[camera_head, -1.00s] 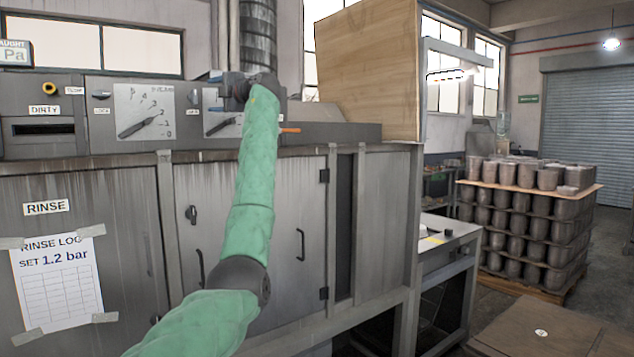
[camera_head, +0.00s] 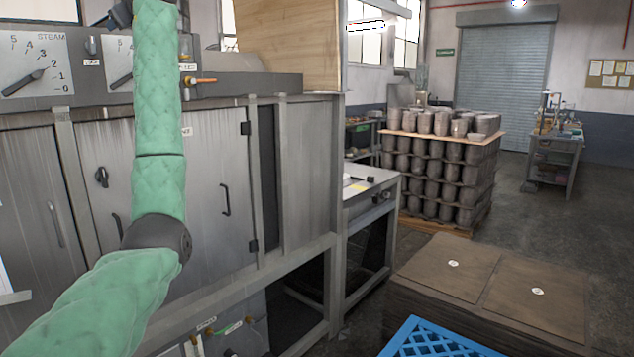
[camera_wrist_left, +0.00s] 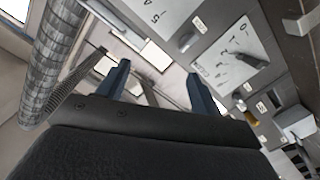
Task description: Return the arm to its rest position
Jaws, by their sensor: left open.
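My left arm in its green quilted sleeve rises from the lower left of the head view, in front of the grey machine (camera_head: 215,170). Its upper end reaches the top edge of the picture, where only a dark part shows near the gauge panel. In the left wrist view, my left gripper (camera_wrist_left: 160,85) is open, its two blue-grey fingers apart with nothing between them. Tilted gauges (camera_wrist_left: 238,62) and a ribbed metal duct (camera_wrist_left: 55,60) show beyond the fingers. My right gripper is out of view.
A wooden panel (camera_head: 290,40) stands on the machine. A steel side table (camera_head: 375,185) adjoins it. Stacked grey pots (camera_head: 435,170) stand behind, brown boxes (camera_head: 480,270) and a blue crate (camera_head: 430,340) at the lower right. Open floor lies toward the shutter (camera_head: 505,75).

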